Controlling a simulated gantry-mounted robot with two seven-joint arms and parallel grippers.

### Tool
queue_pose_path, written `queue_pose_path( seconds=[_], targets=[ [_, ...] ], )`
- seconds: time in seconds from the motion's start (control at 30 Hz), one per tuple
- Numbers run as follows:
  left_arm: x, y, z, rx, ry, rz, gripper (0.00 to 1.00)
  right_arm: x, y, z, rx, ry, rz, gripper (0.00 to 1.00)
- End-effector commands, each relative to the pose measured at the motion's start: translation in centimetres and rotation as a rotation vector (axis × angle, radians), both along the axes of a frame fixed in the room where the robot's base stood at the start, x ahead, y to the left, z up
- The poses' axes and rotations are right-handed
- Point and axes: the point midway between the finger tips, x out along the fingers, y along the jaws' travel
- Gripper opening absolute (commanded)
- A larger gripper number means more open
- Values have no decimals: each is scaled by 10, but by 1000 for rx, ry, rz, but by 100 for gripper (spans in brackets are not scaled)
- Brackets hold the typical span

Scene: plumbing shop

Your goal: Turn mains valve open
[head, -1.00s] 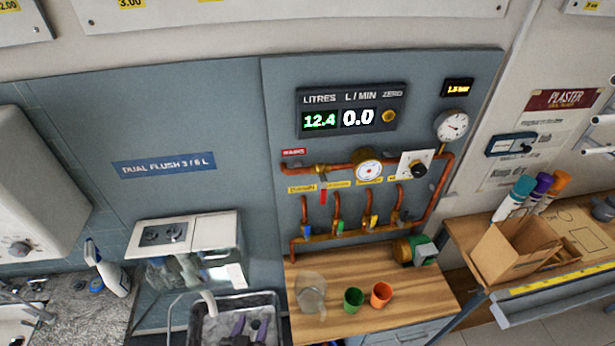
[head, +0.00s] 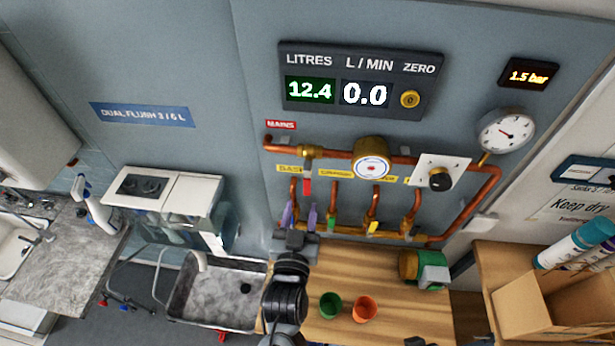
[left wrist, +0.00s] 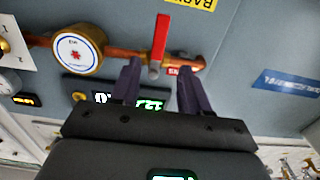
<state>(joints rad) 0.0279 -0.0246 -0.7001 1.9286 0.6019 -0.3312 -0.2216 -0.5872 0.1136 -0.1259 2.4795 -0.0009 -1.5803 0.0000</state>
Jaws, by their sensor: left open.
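The mains valve (head: 307,152) is a brass body on the upper copper pipe, below the red MAINS label. Its red lever (head: 307,186) hangs straight down, across the pipe. My left gripper (head: 300,207) is open, its purple fingers pointing up just below the lever. In the left wrist view, which is turned over, the red lever (left wrist: 160,38) shows between the two fingers of my left gripper (left wrist: 157,75). Nothing is gripped, and I cannot tell whether either finger touches the lever. My right gripper is not in view.
A round meter (head: 371,158) and a black knob (head: 440,179) sit right of the valve. Small outlet taps, one with a yellow handle (head: 373,228), hang below. A green cup (head: 330,305) and an orange cup (head: 364,308) stand on the wooden bench (head: 410,318). The display (head: 363,80) reads 12.4 and 0.0.

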Motion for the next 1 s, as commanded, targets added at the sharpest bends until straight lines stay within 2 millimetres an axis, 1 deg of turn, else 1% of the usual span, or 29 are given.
queue_pose_path(
  seconds=[0.17,0.4,0.6,0.8,1.0],
  targets=[
    [23,-3,4,1,-3,1,46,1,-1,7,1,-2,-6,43],
    [62,-8,4,1,-2,0,46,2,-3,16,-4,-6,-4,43],
    [87,-12,3,0,-1,1,46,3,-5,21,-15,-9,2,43],
    [99,-14,2,-1,-1,-1,46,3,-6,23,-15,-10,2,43],
    [101,-14,1,-1,-1,-1,46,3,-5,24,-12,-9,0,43]
  ],
)
